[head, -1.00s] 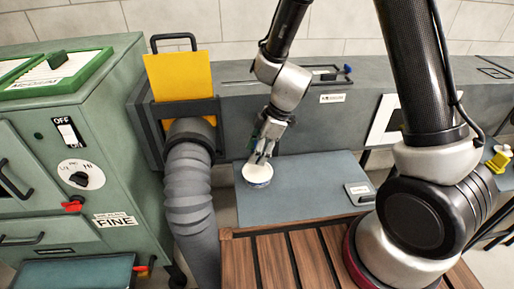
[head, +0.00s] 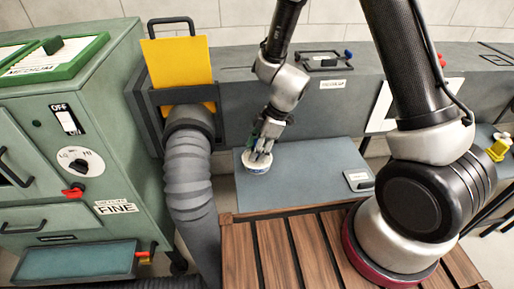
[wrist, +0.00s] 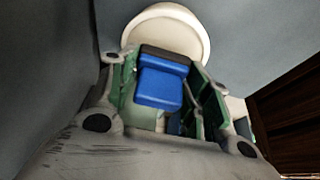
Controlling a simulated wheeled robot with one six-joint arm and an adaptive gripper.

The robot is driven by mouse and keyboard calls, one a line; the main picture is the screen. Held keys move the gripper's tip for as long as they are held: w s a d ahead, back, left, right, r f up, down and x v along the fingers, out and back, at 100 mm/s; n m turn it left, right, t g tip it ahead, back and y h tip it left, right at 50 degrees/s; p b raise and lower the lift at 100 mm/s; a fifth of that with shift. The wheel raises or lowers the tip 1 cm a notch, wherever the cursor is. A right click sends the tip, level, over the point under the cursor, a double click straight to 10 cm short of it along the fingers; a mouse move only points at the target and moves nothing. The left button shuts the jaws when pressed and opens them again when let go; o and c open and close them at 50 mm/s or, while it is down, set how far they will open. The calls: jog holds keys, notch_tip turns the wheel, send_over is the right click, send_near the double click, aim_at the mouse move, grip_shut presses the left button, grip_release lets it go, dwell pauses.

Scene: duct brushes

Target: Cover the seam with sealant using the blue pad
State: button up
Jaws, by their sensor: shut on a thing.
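My gripper (head: 260,152) is shut on the blue pad (wrist: 160,86), which has a dark strip along its far edge in the wrist view. The gripper points down over a round white tub (head: 257,168) on the blue-grey board. The tub's pale rim and inside also show in the wrist view (wrist: 168,22), just beyond the pad. I cannot tell whether the pad touches what is in the tub. I cannot make out a seam on the grey duct (head: 236,105) behind.
A green cabinet (head: 85,165) with switches stands at the left. A ribbed grey hose (head: 188,175) rises to the duct beside a yellow plate (head: 180,62). A small labelled block (head: 359,180) lies at the right of the blue-grey board (head: 310,180). Wooden slats (head: 290,250) lie in front.

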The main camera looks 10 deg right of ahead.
jog(key=shift+o, duration=0.2)
jog(key=shift+f, duration=0.55)
dwell(1.2)
jog(key=shift+r, duration=0.1)
jog(key=shift+r, duration=3.4)
jog(key=shift+c, duration=0.2)
